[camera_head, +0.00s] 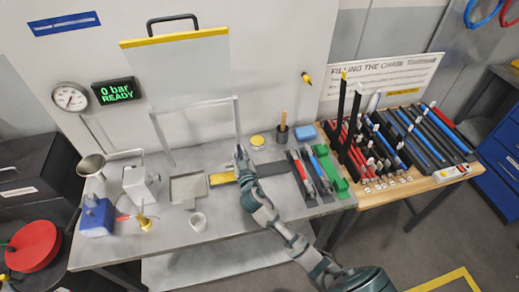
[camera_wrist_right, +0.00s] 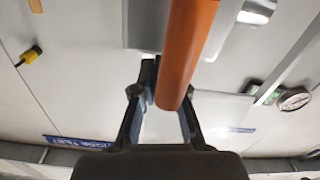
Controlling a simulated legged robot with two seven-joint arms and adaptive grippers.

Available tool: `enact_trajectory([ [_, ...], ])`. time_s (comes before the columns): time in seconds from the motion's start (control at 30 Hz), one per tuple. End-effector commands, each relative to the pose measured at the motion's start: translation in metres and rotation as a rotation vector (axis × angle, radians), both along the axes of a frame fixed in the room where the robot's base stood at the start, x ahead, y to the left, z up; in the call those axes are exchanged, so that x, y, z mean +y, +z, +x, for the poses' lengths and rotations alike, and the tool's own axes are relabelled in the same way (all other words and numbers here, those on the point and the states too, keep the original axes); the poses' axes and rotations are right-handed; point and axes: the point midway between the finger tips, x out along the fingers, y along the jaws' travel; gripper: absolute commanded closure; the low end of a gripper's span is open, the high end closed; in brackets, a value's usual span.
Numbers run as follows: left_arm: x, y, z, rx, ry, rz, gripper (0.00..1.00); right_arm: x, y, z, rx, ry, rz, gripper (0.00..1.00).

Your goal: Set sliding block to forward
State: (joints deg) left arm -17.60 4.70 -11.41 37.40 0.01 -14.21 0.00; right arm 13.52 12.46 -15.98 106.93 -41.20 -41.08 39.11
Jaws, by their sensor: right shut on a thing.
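My right gripper (camera_head: 241,158) reaches over the workbench, beside the right post of the clear upright frame. In the right wrist view, my right gripper (camera_wrist_right: 168,98) has its fingers on either side of an orange rod-like handle (camera_wrist_right: 188,45) and is shut on it. In the head view my gripper and wrist hide this handle. My left gripper is not in view.
A green block (camera_head: 329,171) and red and blue parts lie to the right. A clear panel with a yellow top edge (camera_head: 175,40) stands behind. A gauge (camera_head: 70,97) hangs at left.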

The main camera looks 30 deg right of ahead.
Motion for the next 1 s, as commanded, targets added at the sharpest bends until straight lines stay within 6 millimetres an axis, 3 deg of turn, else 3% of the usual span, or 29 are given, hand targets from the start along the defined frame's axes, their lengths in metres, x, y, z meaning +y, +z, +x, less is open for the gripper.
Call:
enact_trajectory([
  [0.03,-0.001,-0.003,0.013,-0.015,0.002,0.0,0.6,0.012,-0.011,0.002,0.015,0.001,0.008,1.0],
  [0.2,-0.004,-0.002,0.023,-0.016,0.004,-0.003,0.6,0.031,-0.009,0.006,0.018,-0.001,0.002,1.0],
  [0.5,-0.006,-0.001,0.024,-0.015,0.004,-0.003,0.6,0.035,-0.009,0.007,0.02,0.003,0.002,1.0],
  [0.53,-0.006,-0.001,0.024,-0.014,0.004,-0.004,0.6,0.035,-0.009,0.007,0.02,0.003,0.002,0.86],
  [0.63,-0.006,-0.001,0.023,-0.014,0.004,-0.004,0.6,0.035,-0.008,0.007,0.017,0.003,0.0,0.63],
  [1.0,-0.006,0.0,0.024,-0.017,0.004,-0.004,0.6,0.034,-0.004,0.002,0.009,0.001,0.0,0.63],
])
